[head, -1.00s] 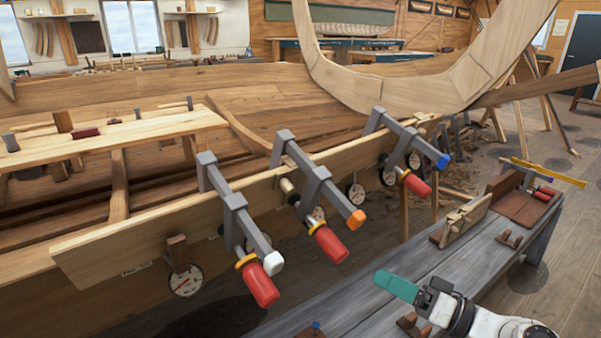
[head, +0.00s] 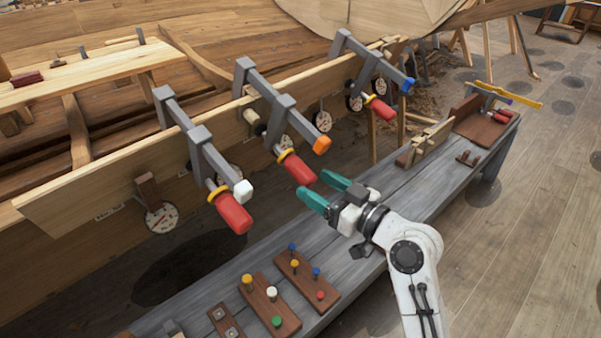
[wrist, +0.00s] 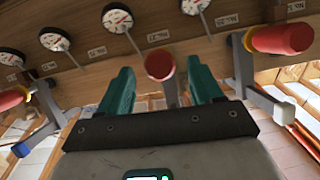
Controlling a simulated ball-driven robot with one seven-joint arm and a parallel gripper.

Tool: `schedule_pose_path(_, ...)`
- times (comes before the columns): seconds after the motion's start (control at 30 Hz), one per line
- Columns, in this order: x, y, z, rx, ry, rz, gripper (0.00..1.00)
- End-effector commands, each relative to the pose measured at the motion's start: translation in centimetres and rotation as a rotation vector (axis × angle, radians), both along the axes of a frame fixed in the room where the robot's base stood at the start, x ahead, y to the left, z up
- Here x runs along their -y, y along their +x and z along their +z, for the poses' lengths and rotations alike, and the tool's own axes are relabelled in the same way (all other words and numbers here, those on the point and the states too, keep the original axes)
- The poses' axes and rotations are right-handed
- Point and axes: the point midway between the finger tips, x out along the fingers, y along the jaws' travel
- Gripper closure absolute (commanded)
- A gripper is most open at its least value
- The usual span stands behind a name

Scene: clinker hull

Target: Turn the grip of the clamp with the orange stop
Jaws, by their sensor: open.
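The clamp with the orange stop (head: 322,145) is the middle of three grey clamps on the hull plank. Its red grip (head: 297,168) has a yellow collar and points down towards the bench. My gripper (head: 315,185) has two teal fingers, open and empty, just short of this grip's lower end in the head view. In the wrist view the red grip (wrist: 160,64) lies in line with the gap between the fingers, seen end-on. I cannot tell whether it is between them. The orange stop is not visible in the wrist view.
The clamp with the white stop (head: 243,192) is to the left, the one with the blue stop (head: 409,84) to the right. Round dials (head: 161,217) hang along the plank (head: 100,185). The grey bench (head: 215,275) below carries wooden peg blocks (head: 308,280).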

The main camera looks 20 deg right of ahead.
Motion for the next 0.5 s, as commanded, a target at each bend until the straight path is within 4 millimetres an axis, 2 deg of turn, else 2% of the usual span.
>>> schedule_pose_path(0.2,-1.6,3.3,0.1,-0.001,0.001,0.002,0.35)
schedule_pose_path(0.5,-2.4,5.1,0.0,-0.001,0.002,0.000,0.35)
